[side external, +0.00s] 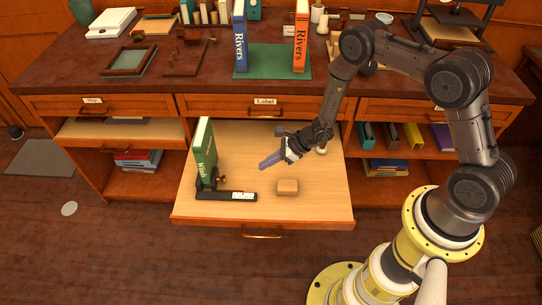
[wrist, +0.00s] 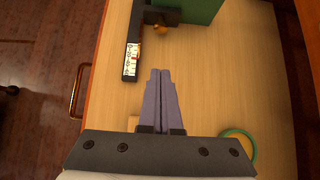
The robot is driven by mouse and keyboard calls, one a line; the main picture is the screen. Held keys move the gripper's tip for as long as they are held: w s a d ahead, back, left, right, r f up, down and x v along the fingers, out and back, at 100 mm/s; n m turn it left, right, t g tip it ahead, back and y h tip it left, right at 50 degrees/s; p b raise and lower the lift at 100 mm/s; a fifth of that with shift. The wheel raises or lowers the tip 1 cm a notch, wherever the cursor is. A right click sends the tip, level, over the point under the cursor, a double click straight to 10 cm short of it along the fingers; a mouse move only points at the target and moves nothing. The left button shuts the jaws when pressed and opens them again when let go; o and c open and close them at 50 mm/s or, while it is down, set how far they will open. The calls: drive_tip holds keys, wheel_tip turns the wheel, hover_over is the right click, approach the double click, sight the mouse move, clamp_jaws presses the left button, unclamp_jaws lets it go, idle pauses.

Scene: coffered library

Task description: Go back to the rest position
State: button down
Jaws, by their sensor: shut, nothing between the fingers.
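My gripper (side external: 266,163) is above the pulled-out wooden board (side external: 320,205) of the desk, its fingers closed together and empty. In the wrist view the two purple-grey fingertips (wrist: 160,75) touch each other over bare wood. A green book (side external: 205,150) stands upright on the board to the left of my gripper, in a dark holder with a brass knob and a ruler-like scale (side external: 242,196). A small tan block (side external: 287,186) lies on the board just below and right of the fingertips; in the wrist view it is mostly hidden behind my gripper.
On the desk top, a blue book (side external: 240,38) and an orange book (side external: 301,38) stand on a green mat (side external: 270,62). Open shelves with books flank the board. A green ring (wrist: 240,138) shows near my gripper in the wrist view. The board's front right is clear.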

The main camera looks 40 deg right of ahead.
drive_tip(key=w+a+r+n+t+y, duration=0.1)
drive_tip(key=w+r+n, duration=0.15)
drive_tip(key=r, duration=0.85)
drive_tip(key=w+a+r+n+t, duration=0.15)
drive_tip(key=w+r, duration=0.25)
drive_tip(key=r, duration=0.7)
drive_tip(key=s+a+r+n+y, duration=0.1)
drive_tip(key=s+r+n, duration=0.2)
drive_tip(key=r, duration=0.3)
drive_tip(key=s+a+r+n+g, duration=0.1)
drive_tip(key=s+r+n, duration=0.25)
drive_tip(key=r, duration=0.35)
drive_tip(key=s+a+r+n+y, duration=0.1)
drive_tip(key=s+a+r+n, duration=0.1)
drive_tip(key=s+r, duration=0.3)
drive_tip(key=s+d+r+n+h, duration=0.1)
drive_tip(key=s+r+n, duration=0.15)
drive_tip(key=s, duration=0.25)
drive_tip(key=s+d+r+n+g+h, duration=0.1)
drive_tip(key=s+r+n, duration=0.15)
drive_tip(key=s, duration=0.25)
drive_tip(key=s+d+r+n+h, duration=0.1)
drive_tip(key=s+n, duration=0.3)
drive_tip(key=s, duration=0.1)
drive_tip(key=s+d+f+n+g+h, duration=0.1)
drive_tip(key=s+d+f+n+h, duration=0.4)
drive_tip(key=s+d, duration=0.6)
drive_tip(key=shift+s+f+h, duration=0.15)
drive_tip(key=shift+f+h, duration=0.4)
drive_tip(key=shift+h, duration=0.15)
